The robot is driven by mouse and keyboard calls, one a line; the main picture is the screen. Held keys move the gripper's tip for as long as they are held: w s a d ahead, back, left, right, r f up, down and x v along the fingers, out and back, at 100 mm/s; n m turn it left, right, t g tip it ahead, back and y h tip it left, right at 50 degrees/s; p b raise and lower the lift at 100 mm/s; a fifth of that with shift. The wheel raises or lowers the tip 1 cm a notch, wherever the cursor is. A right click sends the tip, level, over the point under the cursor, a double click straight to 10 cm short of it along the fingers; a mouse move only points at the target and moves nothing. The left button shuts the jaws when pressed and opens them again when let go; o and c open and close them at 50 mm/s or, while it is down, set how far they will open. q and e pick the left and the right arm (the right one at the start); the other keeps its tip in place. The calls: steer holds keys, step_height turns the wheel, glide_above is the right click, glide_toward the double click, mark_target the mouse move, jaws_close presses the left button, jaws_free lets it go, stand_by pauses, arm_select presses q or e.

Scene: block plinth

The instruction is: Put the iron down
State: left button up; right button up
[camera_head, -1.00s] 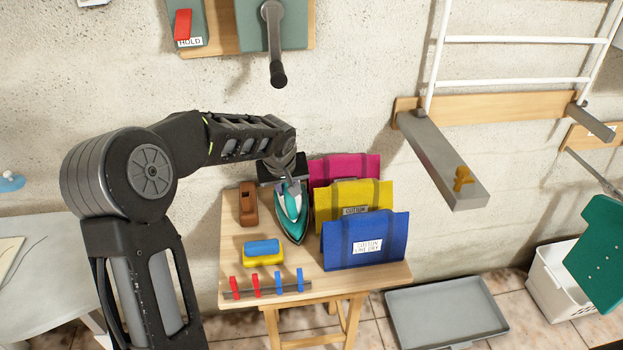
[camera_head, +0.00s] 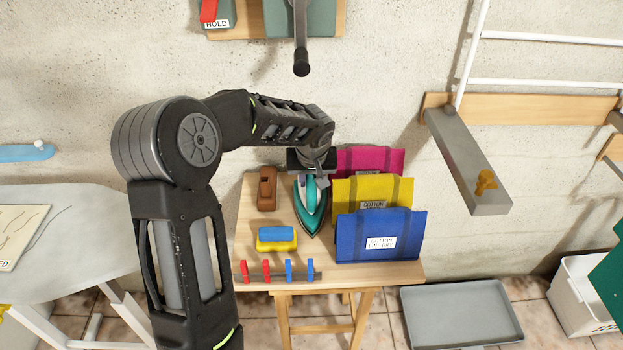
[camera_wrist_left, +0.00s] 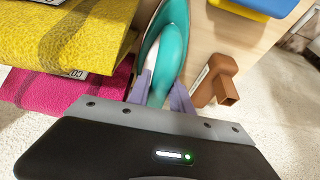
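The teal iron (camera_head: 311,207) is at the middle of the small wooden table (camera_head: 249,221), with its tip toward the table's front. I cannot tell whether its sole touches the tabletop or hangs just above it. My left gripper (camera_head: 318,180) is at the iron's rear end. In the left wrist view, the two greyish-purple fingers (camera_wrist_left: 162,92) lie on both sides of the iron's teal handle (camera_wrist_left: 172,50) and appear closed on it. The iron's tip is cut off in that view. My right gripper is out of view.
Magenta, yellow and blue folded cloths (camera_head: 380,236) stand close on the iron's right. Red and blue pegs (camera_head: 266,270) line the front edge. A grey tray (camera_head: 460,315) lies on the floor.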

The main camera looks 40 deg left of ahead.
arm_select(q)
steer(key=o, duration=0.4)
steer(key=shift+r, duration=0.1)
steer(key=v, duration=1.2)
steer(key=shift+o, duration=0.3)
steer(key=shift+d, duration=0.1)
